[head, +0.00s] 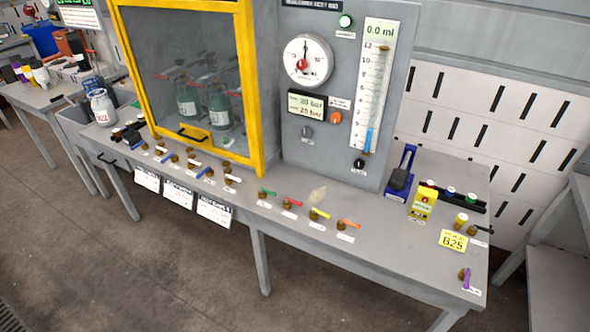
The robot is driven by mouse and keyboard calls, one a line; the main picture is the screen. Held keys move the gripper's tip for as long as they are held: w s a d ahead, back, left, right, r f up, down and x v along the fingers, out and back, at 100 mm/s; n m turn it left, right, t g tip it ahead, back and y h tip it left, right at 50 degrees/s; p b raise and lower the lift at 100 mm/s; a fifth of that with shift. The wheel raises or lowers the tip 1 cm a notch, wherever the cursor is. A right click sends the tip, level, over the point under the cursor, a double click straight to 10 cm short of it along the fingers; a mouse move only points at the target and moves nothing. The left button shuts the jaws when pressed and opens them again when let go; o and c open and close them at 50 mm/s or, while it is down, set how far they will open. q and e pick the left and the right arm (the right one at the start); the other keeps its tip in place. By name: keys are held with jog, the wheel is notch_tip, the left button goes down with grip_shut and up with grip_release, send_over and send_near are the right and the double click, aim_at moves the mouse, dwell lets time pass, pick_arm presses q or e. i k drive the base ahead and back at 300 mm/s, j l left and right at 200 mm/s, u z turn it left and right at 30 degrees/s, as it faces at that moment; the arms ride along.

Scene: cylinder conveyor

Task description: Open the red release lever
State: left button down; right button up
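A small lever with a red handle (294,203) sits on a brass valve body on the front part of the grey bench (390,248). It stands in a row between a green-handled lever (267,193) on its left and a yellow-handled lever (320,213) on its right. A white label lies by it, too small to read. Neither of my grippers is in the head view.
An orange-handled lever (348,223) and a purple lever (467,275) are farther right. A gauge panel (345,90) stands at the back. The bench front between the orange and purple levers is clear.

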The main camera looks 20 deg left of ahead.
aim_at(286, 200)
jog(key=i+j, duration=0.35)
jog(key=j, duration=0.15)
jog(key=i+j, duration=0.35)
jog(key=j+u, duration=0.05)
jog(key=j, duration=0.1)
